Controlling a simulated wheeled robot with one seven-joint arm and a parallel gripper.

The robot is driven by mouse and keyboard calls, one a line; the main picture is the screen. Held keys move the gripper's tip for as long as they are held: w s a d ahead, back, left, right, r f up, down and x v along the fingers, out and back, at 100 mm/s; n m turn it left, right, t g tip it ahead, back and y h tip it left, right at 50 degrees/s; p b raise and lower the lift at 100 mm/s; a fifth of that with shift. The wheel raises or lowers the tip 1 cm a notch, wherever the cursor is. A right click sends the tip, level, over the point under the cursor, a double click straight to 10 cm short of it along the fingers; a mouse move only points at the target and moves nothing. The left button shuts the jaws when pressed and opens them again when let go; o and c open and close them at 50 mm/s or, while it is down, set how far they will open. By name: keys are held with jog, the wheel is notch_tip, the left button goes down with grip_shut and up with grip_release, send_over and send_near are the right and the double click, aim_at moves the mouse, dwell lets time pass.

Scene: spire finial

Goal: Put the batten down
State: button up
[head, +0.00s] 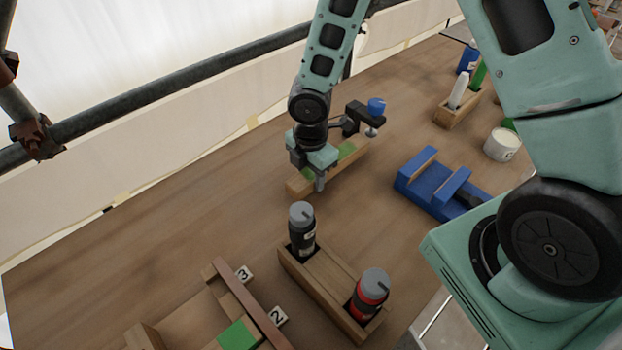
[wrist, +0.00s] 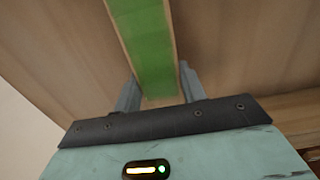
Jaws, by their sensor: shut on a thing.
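The batten (head: 352,157) is a pale wooden bar with green patches on top. It lies slantwise across the middle of the head view. My gripper (head: 317,180) is over it from above and shut on it. In the wrist view, the batten (wrist: 143,40) runs up between the two fingers of my gripper (wrist: 159,88), its green face bordered by pale wood edges. The batten is on or just above the bench top; I cannot tell whether it touches. Part of it is hidden behind my gripper.
A black clamp-like thing with a blue knob (head: 376,105) is close behind the batten. A blue fixture (head: 440,188) is to the right. The wooden bench (head: 200,215) is clear to the left.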

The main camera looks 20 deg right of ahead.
jog(key=shift+f, duration=0.85)
jog(key=shift+f, duration=0.1)
jog(key=o, duration=1.2)
jog(key=shift+c, duration=0.2)
notch_tip(320, 180, up, 12)
jog(key=shift+r+p, duration=0.1)
jog(key=shift+p, duration=0.8)
jog(key=s+a+r+m, duration=0.3)
jog(key=s+r+m, duration=0.3)
jog(key=s, duration=0.4)
jog(key=s+a+r+m, duration=0.3)
jog(key=s+r+m, duration=0.3)
jog(key=s+m, duration=0.2)
jog(key=shift+s+a+r+y, duration=0.2)
jog(key=shift+s+y, duration=0.1)
jog(key=shift+s, duration=0.75)
